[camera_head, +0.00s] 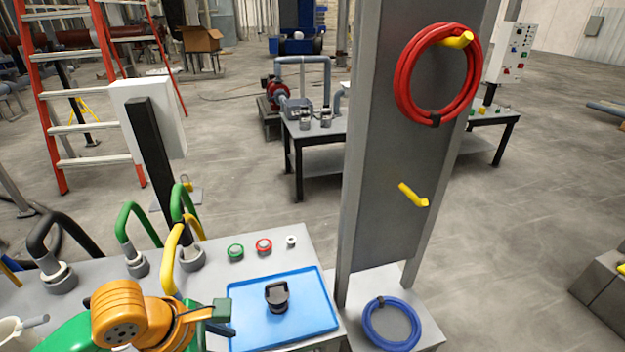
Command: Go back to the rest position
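My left arm's orange wrist comes in at the bottom left, over the grey bench (300,243). My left gripper (222,320), with dark and green parts, is at the left edge of the blue tray (315,318). It is seen from the side, and I cannot tell how far apart its fingers are. A black round fitting with a handle (277,298) sits in the tray, to the right of the gripper and apart from it. My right gripper is not in view.
Black (50,228), green (127,222) and yellow (168,255) hoses rise from bench ports. A grey post (385,150) holds a red hose coil (403,85) on a yellow peg; a blue coil (391,338) lies at its base. A ladder (88,97) stands behind. Open floor lies right of the post.

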